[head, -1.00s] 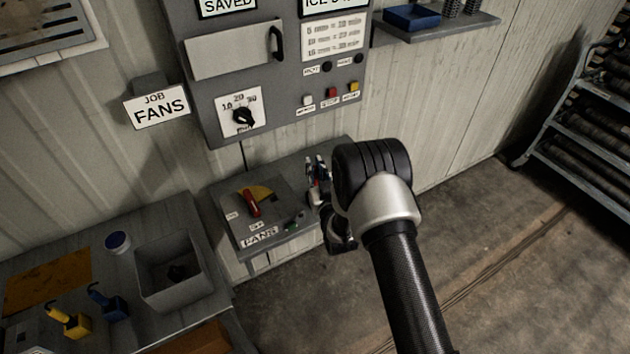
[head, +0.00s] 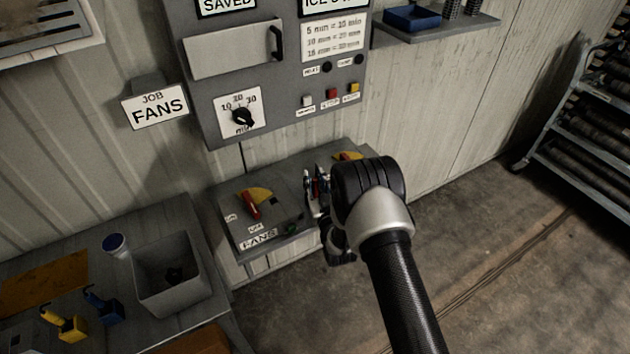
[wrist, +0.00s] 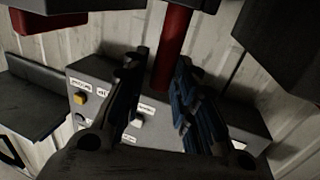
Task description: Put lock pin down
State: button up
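My gripper (head: 314,184) is in front of the wall beside the right end of the fan switch box, partly hidden by my wrist. In the wrist view, its two dark fingers with blue inner pads (wrist: 160,85) stand apart. A thick red bar (wrist: 172,45) shows between and beyond the fingertips; I cannot tell whether it touches them. No lock pin can be made out for certain. A small green piece (head: 291,229) is at the front right of the fan switch box (head: 285,215); I cannot tell what it is.
The switch box has a red lever (head: 250,206) on a yellow dial. A second yellow dial (head: 347,156) shows behind my arm. A grey control panel (head: 285,75) hangs above. A grey bin (head: 170,300) stands on the bench at left.

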jog(key=shift+o, duration=0.5)
jog(key=shift+s+r+p, duration=0.15)
jog(key=shift+r+p, duration=0.05)
jog(key=shift+p, duration=0.1)
jog(key=p+v, duration=0.2)
jog(key=v, duration=1)
jog(key=w+d+r+g+h, duration=0.25)
jog(key=w+r, duration=0.35)
jog(key=r, duration=0.6)
jog(key=s+d+r+m+g+h, duration=0.2)
jog(key=s+d+r+g, duration=0.35)
jog(key=r, duration=0.55)
jog(key=s+d+r+g, duration=0.1)
jog(key=s+d+r, duration=0.1)
jog(key=s, duration=0.9)
jog(key=s+d+r+m+g+h, duration=0.1)
jog(key=s+d+r+g, duration=0.1)
jog(key=s, duration=0.9)
jog(key=s+d+r+g, duration=0.1)
jog(key=s+d+r, duration=0.1)
jog(key=s, duration=0.9)
jog(key=shift+d+r+m, duration=0.4)
jog(key=shift+d, duration=0.5)
